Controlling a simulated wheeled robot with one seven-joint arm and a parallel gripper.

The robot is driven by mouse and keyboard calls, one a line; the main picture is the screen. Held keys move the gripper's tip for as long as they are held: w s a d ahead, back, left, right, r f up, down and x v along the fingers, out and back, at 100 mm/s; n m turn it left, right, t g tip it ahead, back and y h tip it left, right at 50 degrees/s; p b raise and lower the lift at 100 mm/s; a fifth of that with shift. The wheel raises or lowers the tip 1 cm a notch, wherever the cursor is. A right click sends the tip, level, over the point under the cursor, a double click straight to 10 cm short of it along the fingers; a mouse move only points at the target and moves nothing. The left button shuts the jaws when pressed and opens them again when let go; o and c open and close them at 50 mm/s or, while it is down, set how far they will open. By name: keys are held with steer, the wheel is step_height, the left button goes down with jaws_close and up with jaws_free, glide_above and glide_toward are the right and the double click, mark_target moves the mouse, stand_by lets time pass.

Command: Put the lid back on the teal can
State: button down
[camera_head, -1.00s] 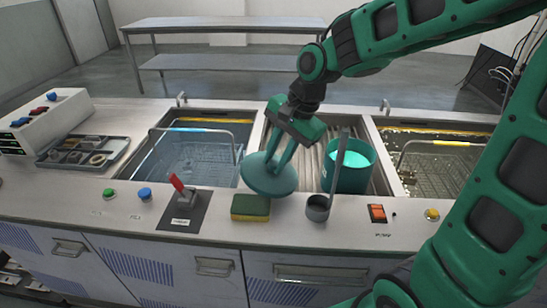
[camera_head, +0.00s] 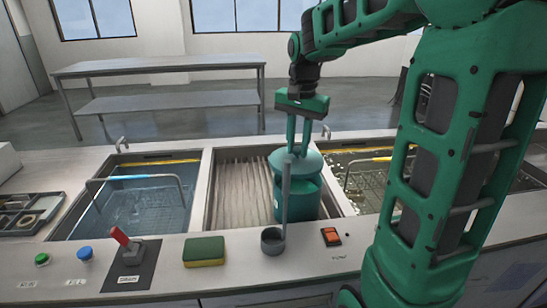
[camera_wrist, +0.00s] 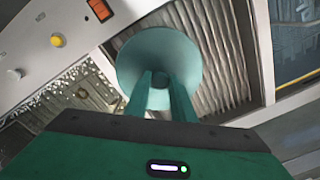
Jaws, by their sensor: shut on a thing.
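The teal can (camera_head: 307,205) stands on the ribbed middle section of the counter. The round teal lid (camera_head: 313,163) is over the can's top and hides its mouth. Whether the lid rests fully on the rim or hovers just above it, I cannot tell. My gripper (camera_head: 297,150) points down and is shut on the lid's central knob. In the wrist view, the lid (camera_wrist: 185,55) lies beyond my fingers (camera_wrist: 160,88), with the knob between them. The can is hidden behind the lid there.
A grey cup (camera_head: 272,242) with a tall upright handle (camera_head: 286,195) stands right in front of the can. A water tank with a basket (camera_head: 130,205) is at left, another tank (camera_head: 372,180) at right. A sponge (camera_head: 204,251) and red lever (camera_head: 119,236) are on the front ledge.

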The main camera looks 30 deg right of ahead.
mark_target(300, 164)
steer(key=shift+s+d, duration=0.1)
steer(key=shift+d, duration=0.25)
steer(key=shift+f, duration=3.05)
steer(key=shift+s, duration=0.15)
steer(key=shift+f, duration=0.1)
steer(key=c, duration=0.9)
jaws_free()
steer(key=shift+c, duration=0.2)
steer(key=shift+s, duration=0.1)
